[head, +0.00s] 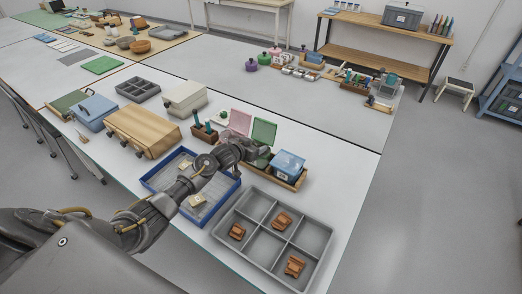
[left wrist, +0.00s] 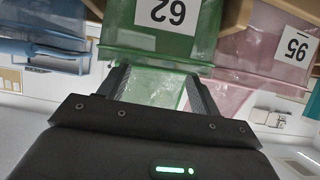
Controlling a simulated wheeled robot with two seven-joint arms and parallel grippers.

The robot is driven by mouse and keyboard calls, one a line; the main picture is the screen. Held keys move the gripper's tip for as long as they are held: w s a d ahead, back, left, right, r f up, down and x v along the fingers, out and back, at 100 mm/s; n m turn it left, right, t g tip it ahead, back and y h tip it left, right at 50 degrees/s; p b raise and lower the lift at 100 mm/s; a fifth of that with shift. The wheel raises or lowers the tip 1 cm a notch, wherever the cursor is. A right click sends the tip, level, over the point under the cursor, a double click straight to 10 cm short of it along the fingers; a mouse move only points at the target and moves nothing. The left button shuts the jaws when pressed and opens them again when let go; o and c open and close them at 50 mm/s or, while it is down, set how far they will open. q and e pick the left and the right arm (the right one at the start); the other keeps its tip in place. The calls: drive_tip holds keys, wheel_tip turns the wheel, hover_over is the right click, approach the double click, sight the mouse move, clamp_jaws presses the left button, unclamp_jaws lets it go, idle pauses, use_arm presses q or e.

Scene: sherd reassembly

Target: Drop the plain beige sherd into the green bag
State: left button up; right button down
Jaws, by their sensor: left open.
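My left gripper (head: 257,152) is at the green bag (head: 264,131), its fingers (left wrist: 160,88) apart with nothing seen held between them. In the left wrist view the green bag (left wrist: 200,45) bears the label 62, and its see-through green part shows between and beyond the fingers. Small beige pieces (head: 196,201) lie in the blue-rimmed tray (head: 222,205), partly behind my left arm. I cannot tell which of them, if any, is the plain beige sherd. I cannot make out a sherd inside the green bag. My right gripper is not in view.
A pink bag (head: 240,121) labelled 95 and a blue bag (head: 288,164) flank the green one in a wooden holder (head: 291,184). A grey compartment tray (head: 318,237) with orange-brown sherds lies in front. A wooden box (head: 148,132) stands left. The table is clear at right.

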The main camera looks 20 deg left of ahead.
use_arm(q)
drive_tip(key=shift+s, duration=0.1)
drive_tip(key=v, duration=1)
drive_tip(key=shift+s, duration=0.3)
drive_tip(key=shift+r, duration=0.15)
